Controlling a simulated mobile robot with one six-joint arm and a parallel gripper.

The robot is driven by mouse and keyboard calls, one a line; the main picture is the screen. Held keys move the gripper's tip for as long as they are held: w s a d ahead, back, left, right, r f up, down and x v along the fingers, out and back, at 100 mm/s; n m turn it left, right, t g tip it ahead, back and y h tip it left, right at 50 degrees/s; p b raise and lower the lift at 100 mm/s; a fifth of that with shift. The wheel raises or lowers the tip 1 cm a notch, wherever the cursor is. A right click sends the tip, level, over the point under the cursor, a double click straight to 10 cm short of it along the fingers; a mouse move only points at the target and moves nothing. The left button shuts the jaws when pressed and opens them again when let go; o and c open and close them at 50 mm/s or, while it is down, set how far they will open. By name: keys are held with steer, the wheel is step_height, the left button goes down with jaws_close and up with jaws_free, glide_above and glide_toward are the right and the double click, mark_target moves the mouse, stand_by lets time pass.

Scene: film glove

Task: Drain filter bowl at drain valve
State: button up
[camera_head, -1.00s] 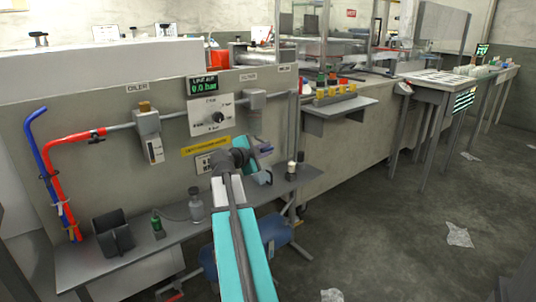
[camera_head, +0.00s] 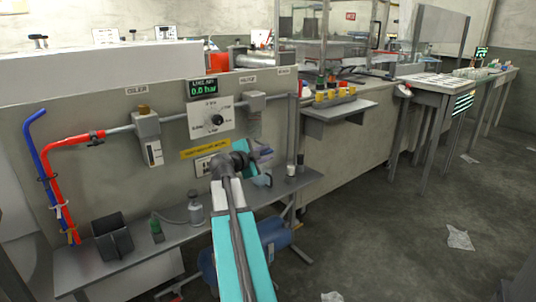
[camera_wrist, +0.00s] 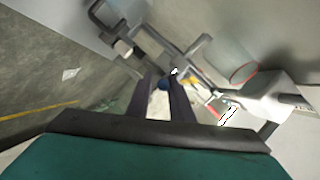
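A grey filter unit (camera_head: 254,103) hangs on the pipe of the upright panel, under a small label. Its bowl and the drain valve cannot be made out clearly in the head view; my arm covers part of the panel below. My gripper (camera_head: 264,156) is below and slightly right of the unit, close to the panel, above the shelf. In the wrist view the two dark fingers of my gripper (camera_wrist: 165,82) stand apart, with a small blue patch seen between the tips. Grey fittings lie just beyond and right of the fingers. No held object shows.
A blue tank (camera_head: 273,236) stands underneath.

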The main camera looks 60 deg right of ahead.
steer(key=shift+a+r, duration=0.1)
steer(key=shift+v, duration=0.8)
steer(key=p+v, duration=0.2)
steer(key=v, duration=1)
steer(key=shift+s, duration=0.15)
